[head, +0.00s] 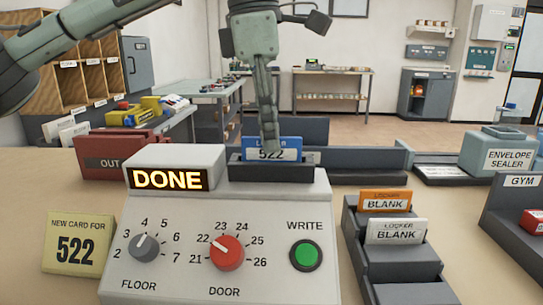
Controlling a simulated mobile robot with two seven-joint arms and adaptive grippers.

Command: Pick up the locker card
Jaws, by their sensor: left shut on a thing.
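The locker card (287,154) is blue and white and reads 522. It stands upright in the dark slot (245,172) on top of the card writer (205,240). My left gripper (269,143) points down from above and is shut on the card's top edge, covering part of it. The writer's display (167,180) reads DONE. A yellow note (78,243) at the left reads NEW CARD FOR 522. My right gripper is not in view.
A dark stepped rack (397,268) at the right holds an orange and a white blank card. A GYM tray (515,215), an envelope sealer (498,152) and a red OUT tray (112,155) stand around the writer. Bare counter shows between the rack and the GYM tray.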

